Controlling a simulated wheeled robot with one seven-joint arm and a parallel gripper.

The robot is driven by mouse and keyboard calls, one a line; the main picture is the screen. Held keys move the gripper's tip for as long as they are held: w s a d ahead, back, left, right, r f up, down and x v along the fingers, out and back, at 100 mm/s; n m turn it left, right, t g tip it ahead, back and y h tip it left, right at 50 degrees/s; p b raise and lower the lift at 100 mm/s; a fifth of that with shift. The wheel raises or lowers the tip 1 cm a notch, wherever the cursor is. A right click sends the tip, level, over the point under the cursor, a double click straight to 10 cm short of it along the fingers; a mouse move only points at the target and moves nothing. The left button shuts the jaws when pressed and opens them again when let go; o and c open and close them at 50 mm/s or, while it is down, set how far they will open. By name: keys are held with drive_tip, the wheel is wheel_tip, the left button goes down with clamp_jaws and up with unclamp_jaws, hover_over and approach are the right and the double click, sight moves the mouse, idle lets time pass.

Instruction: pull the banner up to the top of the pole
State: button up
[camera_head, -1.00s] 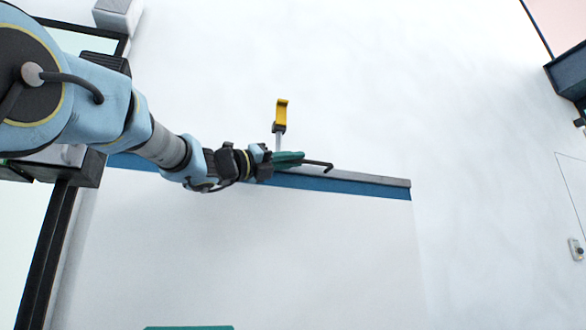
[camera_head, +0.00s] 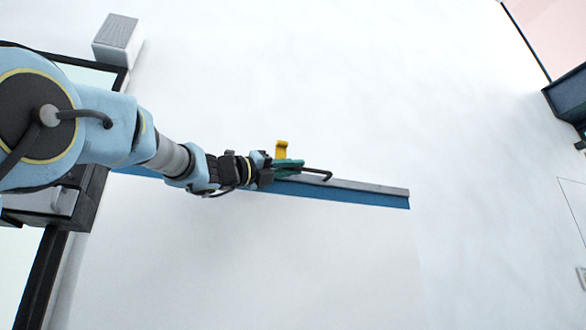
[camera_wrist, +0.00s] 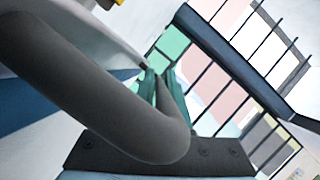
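The white banner (camera_head: 280,265) hangs below a grey top rail (camera_head: 375,187) with a blue strip under it. The pole's yellow top hook (camera_head: 281,150) shows just above the rail, and the pole is hidden. A dark bent handle (camera_head: 320,172) sticks out at the rail. My gripper (camera_head: 288,166), with teal fingers, appears shut on this handle. In the wrist view, the handle (camera_wrist: 60,65) curves large across the picture, and the teal fingers (camera_wrist: 160,88) are partly behind it. A bit of the yellow hook (camera_wrist: 118,2) shows at the top edge there.
A pale wall (camera_head: 400,90) fills the background. A dark frame stands at the left, with a grey box (camera_head: 118,38) above it. A dark blue beam (camera_head: 568,92) is at the upper right.

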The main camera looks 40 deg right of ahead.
drive_tip(key=o, duration=0.4)
drive_tip(key=shift+b+v, duration=2.1)
drive_tip(key=shift+v, duration=3.35)
